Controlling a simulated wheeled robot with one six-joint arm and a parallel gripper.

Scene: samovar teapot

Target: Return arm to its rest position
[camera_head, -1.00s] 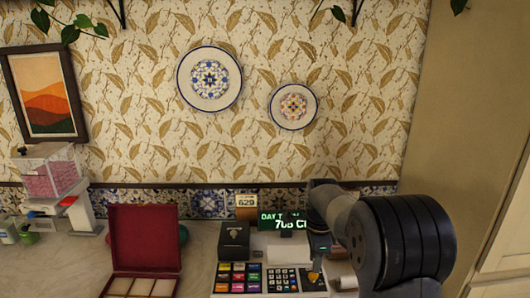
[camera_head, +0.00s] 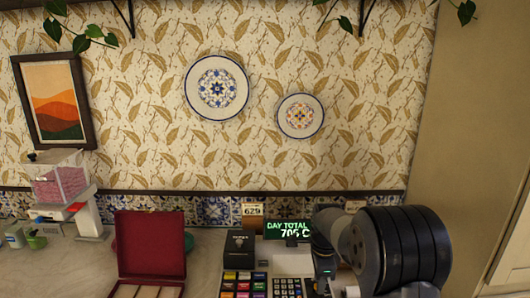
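My arm shows at the lower right in the head view as a large dark, ribbed joint with a grey link. It stands in front of the counter, to the right of the cash register (camera_head: 290,262). My gripper is not visible. No samovar or teapot shows in this view.
An open red box (camera_head: 151,245) stands on the counter (camera_head: 70,260). A pink-filled dispenser (camera_head: 60,182) is at the left. The register's lit display (camera_head: 288,230) and a dark box (camera_head: 239,248) are close to my arm. Patterned plates (camera_head: 217,88) hang on the wall.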

